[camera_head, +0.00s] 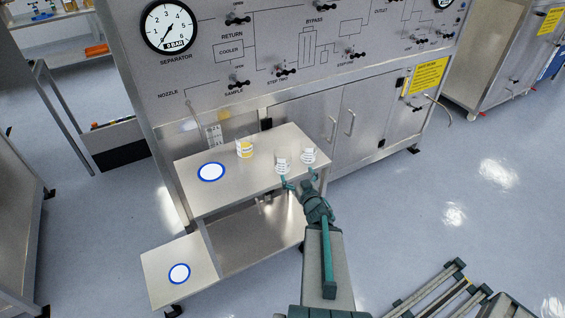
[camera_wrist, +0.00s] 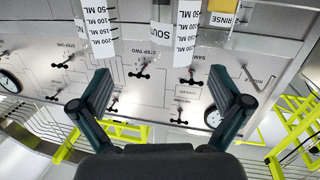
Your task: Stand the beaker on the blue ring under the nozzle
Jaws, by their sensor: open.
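Two clear beakers with white labels stand at the right end of the steel bench top: a left one (camera_head: 283,164) and a right one (camera_head: 308,155). My gripper (camera_head: 300,180) is open and empty at the bench's front right edge, just short of them. In the wrist view, labelled vessels with ML marks (camera_wrist: 98,28) and (camera_wrist: 187,30) show at the top, beyond the open fingers (camera_wrist: 165,98). A blue ring with a white centre (camera_head: 212,171) lies bare on the bench top's left part. The thin nozzle (camera_head: 192,110) is hard to make out on the panel above it.
A yellow-labelled container (camera_head: 245,149) stands between the ring and the beakers; its RINSE label (camera_wrist: 225,12) shows in the wrist view. A second blue ring (camera_head: 179,273) lies on a lower shelf at front left. The panel (camera_head: 290,50) with valve handles rises behind the bench.

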